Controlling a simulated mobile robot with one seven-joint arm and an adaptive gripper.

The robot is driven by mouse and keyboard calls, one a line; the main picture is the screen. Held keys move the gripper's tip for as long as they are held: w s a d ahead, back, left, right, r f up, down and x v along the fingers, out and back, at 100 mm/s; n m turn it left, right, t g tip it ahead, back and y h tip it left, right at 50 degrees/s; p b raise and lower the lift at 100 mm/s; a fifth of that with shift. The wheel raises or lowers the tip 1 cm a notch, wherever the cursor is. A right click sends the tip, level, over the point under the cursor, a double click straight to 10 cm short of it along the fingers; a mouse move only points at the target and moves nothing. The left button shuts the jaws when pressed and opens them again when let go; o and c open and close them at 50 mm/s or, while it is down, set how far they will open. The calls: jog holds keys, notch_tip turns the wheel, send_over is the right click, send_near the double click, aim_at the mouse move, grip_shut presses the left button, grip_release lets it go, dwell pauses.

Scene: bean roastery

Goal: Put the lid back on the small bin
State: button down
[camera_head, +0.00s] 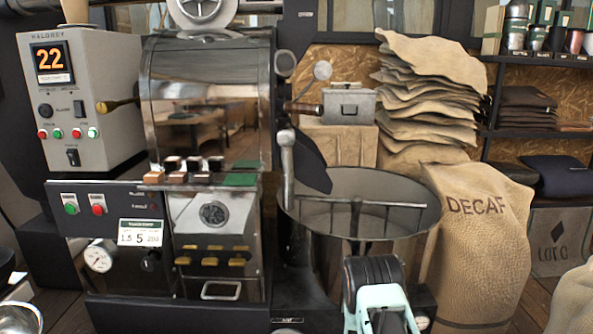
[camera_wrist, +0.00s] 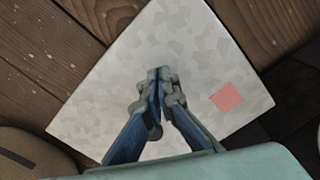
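My gripper (camera_wrist: 158,92) shows in the wrist view with its blue fingers drawn together at the tips, and I see nothing between them. It is over a pale grey mottled square panel (camera_wrist: 95,105) with a small pink square (camera_wrist: 227,98) near one edge. I cannot tell whether this panel is a table top, a lid or something else. I cannot make out a small bin or its lid for certain in either view. In the head view my mint and black arm rises at the bottom centre, and its fingers are hidden.
A coffee roaster (camera_head: 208,100) with a round steel cooling tray (camera_head: 360,226) fills the head view's left and middle. A full DECAF sack (camera_head: 478,235) stands right of the tray, before stacked empty sacks (camera_head: 428,85). A steel bowl (camera_head: 20,318) is at bottom left. Wooden planks (camera_wrist: 50,50) surround the panel.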

jog(key=shift+r+p, duration=2.05)
jog(key=shift+r, duration=1.35)
